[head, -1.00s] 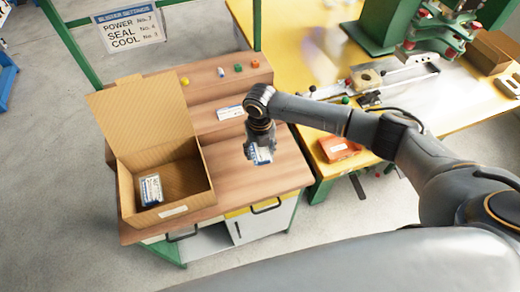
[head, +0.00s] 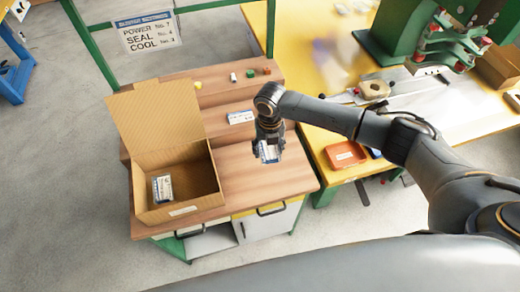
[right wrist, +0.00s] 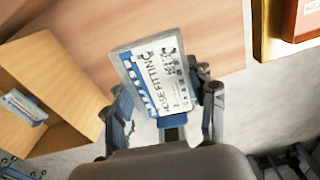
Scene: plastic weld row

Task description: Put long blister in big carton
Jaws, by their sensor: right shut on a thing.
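My right gripper (head: 268,142) is shut on a blister pack (head: 269,153) with a white and blue printed card, held above the front right of the wooden bench. In the right wrist view the fingers (right wrist: 163,88) grip the pack (right wrist: 158,75) at its two sides, and part of a "HOSE FITTING" label reads on it. The big open carton (head: 180,215) stands on the bench to the left of the gripper, lid flap up. One blister pack (head: 162,188) is inside it; the carton also shows in the right wrist view (right wrist: 65,85). My left gripper is not in view.
Another flat blister pack (head: 240,117) lies on the bench behind the gripper. Small coloured parts (head: 250,74) sit on the back ledge. An orange bin (head: 345,155) is on the yellow table at right. Bare bench top (head: 240,185) lies between carton and gripper.

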